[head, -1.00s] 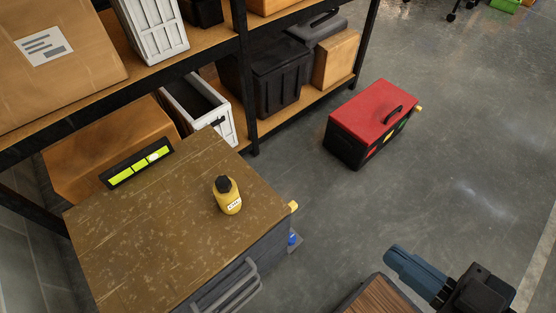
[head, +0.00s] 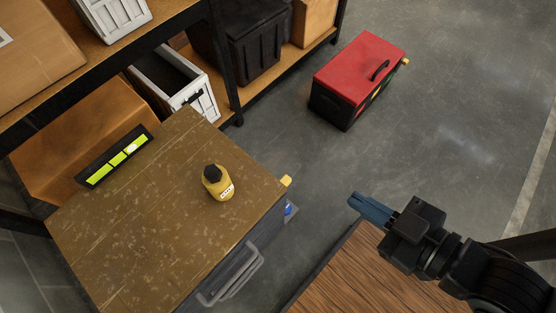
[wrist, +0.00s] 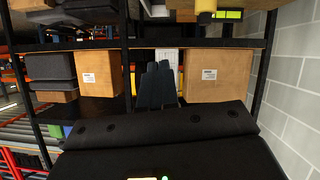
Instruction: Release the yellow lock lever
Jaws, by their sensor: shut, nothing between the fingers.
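A small yellow piece (head: 286,181), which looks like the lock lever, sticks out at the right corner of the worn brown-topped cart (head: 130,240). It is small, and its exact position is hard to read. My gripper (head: 355,201) is right of it and apart from it, with its blue-grey fingers shut and empty, pointing left toward the cart. The fingers also show in the wrist view (wrist: 158,68), in front of shelves. I cannot make out the lever in the wrist view.
A yellow bottle (head: 217,183) and a black case with lime strips (head: 114,156) are on the cart top. A grey handle (head: 232,277) is on its front side. A red-lidded toolbox (head: 360,65) stands on open floor. Shelving (head: 226,60) lines the back.

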